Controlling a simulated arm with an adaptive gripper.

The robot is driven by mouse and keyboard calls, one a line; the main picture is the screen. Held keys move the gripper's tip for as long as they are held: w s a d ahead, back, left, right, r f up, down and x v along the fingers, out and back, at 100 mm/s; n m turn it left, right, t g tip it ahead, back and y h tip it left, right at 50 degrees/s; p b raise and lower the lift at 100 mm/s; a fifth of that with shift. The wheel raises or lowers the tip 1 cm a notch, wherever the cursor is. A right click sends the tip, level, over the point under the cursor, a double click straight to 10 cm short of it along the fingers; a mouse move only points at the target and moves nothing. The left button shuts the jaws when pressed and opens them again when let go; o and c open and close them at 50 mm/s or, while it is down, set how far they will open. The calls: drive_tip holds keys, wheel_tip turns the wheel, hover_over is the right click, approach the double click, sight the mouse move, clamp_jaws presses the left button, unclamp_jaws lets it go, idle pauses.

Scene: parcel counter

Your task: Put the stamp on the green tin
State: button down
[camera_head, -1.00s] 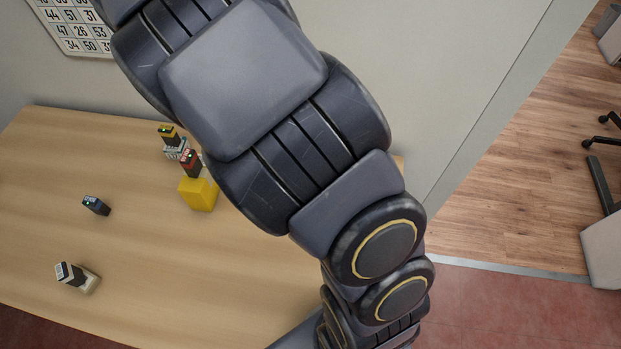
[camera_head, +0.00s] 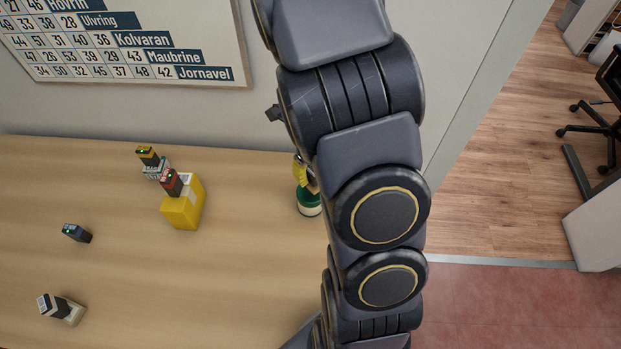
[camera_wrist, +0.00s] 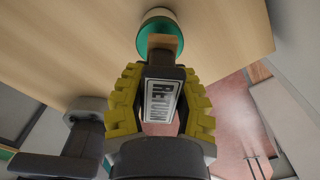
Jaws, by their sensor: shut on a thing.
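The green tin (camera_head: 309,205), with a pale band, stands on the table right of the yellow block, partly hidden by my arm. It also shows at the top of the wrist view (camera_wrist: 146,30). My gripper (camera_wrist: 160,100), with yellow ridged fingers, is shut on a dark stamp (camera_wrist: 162,101) with a white label that seems to read "Return". The stamp's brown end points at the tin and overlaps it in the wrist view. In the head view my gripper (camera_head: 300,173) is right at the tin's top. I cannot tell whether stamp and tin touch.
A yellow block (camera_head: 181,212) carries a red-and-black stamp (camera_head: 171,183). Behind it a yellow-and-black stamp (camera_head: 147,156) stands on a grey holder. A dark stamp (camera_head: 77,233) and a black-and-white one on a pale base (camera_head: 72,312) are at left. The table's front middle is clear.

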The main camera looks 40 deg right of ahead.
drive_tip(key=shift+f, duration=1.35)
drive_tip(key=c, duration=0.9)
unclamp_jaws()
drive_tip(key=shift+f, duration=0.15)
